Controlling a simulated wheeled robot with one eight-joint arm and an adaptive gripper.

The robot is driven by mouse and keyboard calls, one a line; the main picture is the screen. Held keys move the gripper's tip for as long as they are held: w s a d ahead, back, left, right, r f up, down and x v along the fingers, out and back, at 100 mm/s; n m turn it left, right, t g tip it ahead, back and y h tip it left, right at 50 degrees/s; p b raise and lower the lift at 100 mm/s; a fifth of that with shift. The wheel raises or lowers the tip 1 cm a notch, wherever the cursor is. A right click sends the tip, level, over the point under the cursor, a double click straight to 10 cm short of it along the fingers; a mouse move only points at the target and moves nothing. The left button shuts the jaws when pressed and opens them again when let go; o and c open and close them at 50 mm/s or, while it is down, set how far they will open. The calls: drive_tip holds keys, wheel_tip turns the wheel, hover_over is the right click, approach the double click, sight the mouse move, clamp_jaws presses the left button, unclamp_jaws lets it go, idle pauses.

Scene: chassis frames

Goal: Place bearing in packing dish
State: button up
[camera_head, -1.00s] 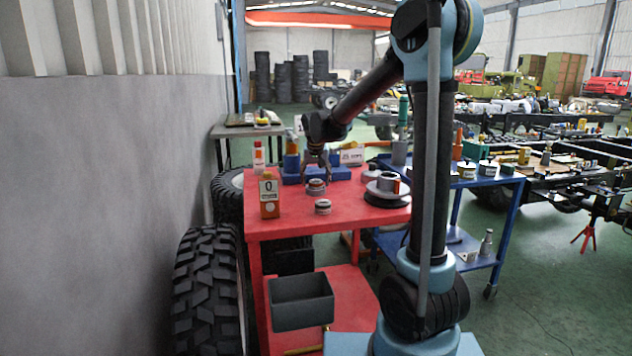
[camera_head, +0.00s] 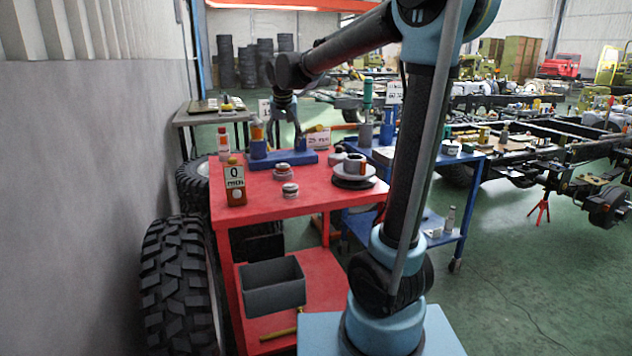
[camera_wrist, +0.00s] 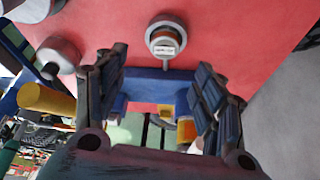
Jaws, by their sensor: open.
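Two small round metal pieces stand apart on the red table: one nearer the blue stand (camera_head: 283,172), with an orange band, and one closer to me (camera_head: 290,190). I cannot tell which is the bearing and which is the packing dish. A banded round piece with a pale label shows in the wrist view (camera_wrist: 165,40), beyond my fingertips. My gripper (camera_head: 285,143) is open and empty, above the table near the blue stand. In the wrist view its spread fingers (camera_wrist: 155,95) have the stand between them in the picture, with no grip on it.
The blue stand (camera_head: 312,158) lies behind the pieces. A dark disc with grey parts (camera_head: 352,182) is at right. A grey bin (camera_head: 274,300) sits on the lower shelf. The table's front is clear.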

drive_tip(key=s+d+f+g, duration=0.1)
drive_tip(key=s+d+f, duration=0.5)
drive_tip(key=s+d, duration=0.5)
drive_tip(key=s+d+f+g, duration=0.1)
drive_tip(key=s+d+f, duration=0.65)
drive_tip(key=s, duration=0.65)
drive_tip(key=s+d+f, duration=0.4)
drive_tip(key=s+f, duration=0.3)
drive_tip(key=s, duration=0.3)
drive_tip(key=shift+d+f, duration=0.25)
